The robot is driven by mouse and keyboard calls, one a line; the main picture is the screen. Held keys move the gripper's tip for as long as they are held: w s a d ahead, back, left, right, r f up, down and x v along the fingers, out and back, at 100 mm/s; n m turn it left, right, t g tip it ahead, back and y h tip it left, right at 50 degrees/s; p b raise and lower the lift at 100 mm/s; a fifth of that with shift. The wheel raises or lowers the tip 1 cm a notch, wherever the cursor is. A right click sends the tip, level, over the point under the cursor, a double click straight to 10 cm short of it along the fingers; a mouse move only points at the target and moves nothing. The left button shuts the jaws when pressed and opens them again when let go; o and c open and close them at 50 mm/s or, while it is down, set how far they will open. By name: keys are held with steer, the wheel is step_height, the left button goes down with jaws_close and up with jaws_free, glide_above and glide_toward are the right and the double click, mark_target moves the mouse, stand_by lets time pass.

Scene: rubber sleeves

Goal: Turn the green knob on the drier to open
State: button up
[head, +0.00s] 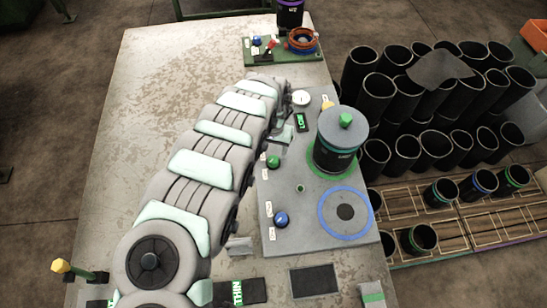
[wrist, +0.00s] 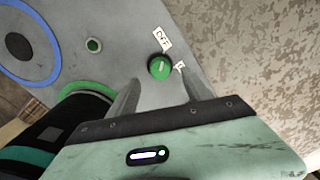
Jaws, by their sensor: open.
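The green knob (head: 273,162) sits on the grey top of the drier (head: 305,225), near its left edge. In the wrist view the green knob (wrist: 160,67) is round with a pale line across its top, with two small white tags beside it. The grey drier top (wrist: 115,25) shows around it. My gripper (wrist: 161,82) is open, and the knob appears just ahead of the gap between its two fingers, with no contact visible. In the head view my gripper (head: 287,133) is over the drier, just beyond the knob, partly hidden by my arm.
A black cylinder with a grey lid (head: 343,130) stands inside a green ring, close to my gripper. A blue knob (head: 281,219) and blue ring (head: 345,212) lie nearer the front. A white gauge (head: 301,98) is behind. Many black sleeves (head: 377,95) stand at right.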

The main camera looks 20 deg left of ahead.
mark_target(273, 159)
steer(key=shift+f, duration=2.8)
jaws_close()
